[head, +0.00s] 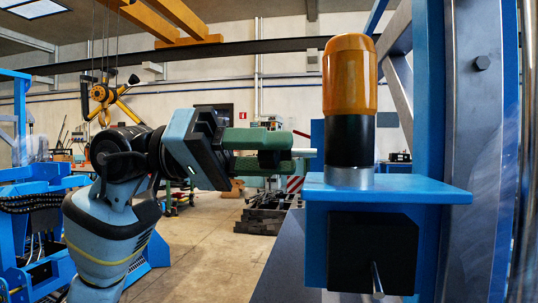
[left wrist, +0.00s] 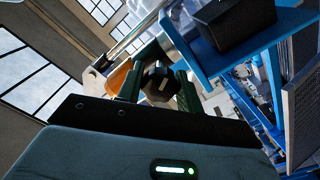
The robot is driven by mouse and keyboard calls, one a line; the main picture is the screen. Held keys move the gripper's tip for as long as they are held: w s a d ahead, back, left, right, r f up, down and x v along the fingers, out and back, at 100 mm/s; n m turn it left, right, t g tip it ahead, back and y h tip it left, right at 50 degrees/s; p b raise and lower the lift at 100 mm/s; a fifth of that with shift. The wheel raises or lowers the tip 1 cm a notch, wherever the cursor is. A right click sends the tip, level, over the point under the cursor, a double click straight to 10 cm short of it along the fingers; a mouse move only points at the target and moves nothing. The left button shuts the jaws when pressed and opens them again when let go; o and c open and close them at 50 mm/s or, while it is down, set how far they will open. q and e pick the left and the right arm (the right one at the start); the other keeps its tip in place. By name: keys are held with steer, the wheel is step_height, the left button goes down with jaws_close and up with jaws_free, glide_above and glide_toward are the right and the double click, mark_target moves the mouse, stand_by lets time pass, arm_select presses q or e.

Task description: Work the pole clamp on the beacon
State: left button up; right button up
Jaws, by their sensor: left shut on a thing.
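The beacon (head: 350,75) has an orange dome, a black middle and a silver base. It stands upright on a blue shelf (head: 430,188); its orange part also shows in the left wrist view (left wrist: 119,75). My left gripper (head: 291,153) is level with the beacon's black middle, on its left side. In the left wrist view its green fingers close on a dark faceted knob (left wrist: 158,72). I cannot tell how the knob joins the beacon. My right gripper is out of view.
Under the shelf sits a black block (head: 372,252) with a thin metal lever (head: 377,280). A blue and grey steel post (head: 478,130) stands close on the right. Open floor (head: 205,245) lies at the left. A yellow-armed thing (head: 108,95) hangs behind.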

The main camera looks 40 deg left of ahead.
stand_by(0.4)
arm_select(q)
steer(key=o, duration=1)
steer(key=b+v, duration=0.2)
steer(key=v, duration=0.6)
steer(key=shift+d, duration=0.1)
